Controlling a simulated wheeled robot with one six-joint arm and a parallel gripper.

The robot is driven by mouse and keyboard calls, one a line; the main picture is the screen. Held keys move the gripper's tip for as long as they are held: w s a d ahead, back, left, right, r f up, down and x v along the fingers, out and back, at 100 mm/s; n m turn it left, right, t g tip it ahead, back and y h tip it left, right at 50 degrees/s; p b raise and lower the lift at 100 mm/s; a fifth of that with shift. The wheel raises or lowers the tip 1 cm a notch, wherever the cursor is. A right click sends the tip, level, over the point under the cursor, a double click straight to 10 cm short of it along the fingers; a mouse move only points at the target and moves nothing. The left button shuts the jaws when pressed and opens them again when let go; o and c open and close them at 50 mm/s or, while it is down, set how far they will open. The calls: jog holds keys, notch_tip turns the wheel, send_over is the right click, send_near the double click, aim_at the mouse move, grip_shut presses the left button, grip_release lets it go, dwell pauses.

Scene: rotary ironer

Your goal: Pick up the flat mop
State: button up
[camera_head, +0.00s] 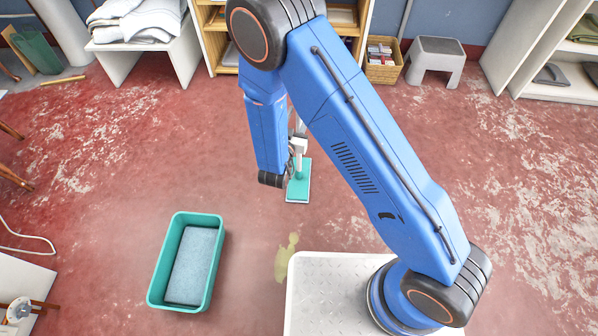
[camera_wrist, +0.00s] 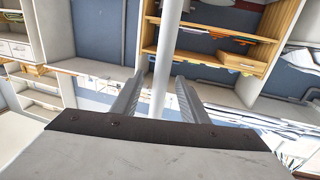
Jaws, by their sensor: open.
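The flat mop (camera_head: 299,188) shows in the head view as a teal rectangular head on the red floor, just beyond my arm's lower end. Most of its handle is hidden behind my blue arm. In the wrist view a white pole, the mop's handle (camera_wrist: 168,45), runs up between the two grey fingers of my gripper (camera_wrist: 158,80). My gripper is open, with a finger on each side of the pole.
A teal tub (camera_head: 158,270) with a grey-blue surface inside stands on the floor at left. A white bench with folded towels (camera_head: 140,22), a wooden shelf (camera_head: 206,40), a basket (camera_head: 384,72) and a grey step stool (camera_head: 436,60) line the back. Floor at right is clear.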

jog(key=shift+x, duration=2.85)
grip_shut()
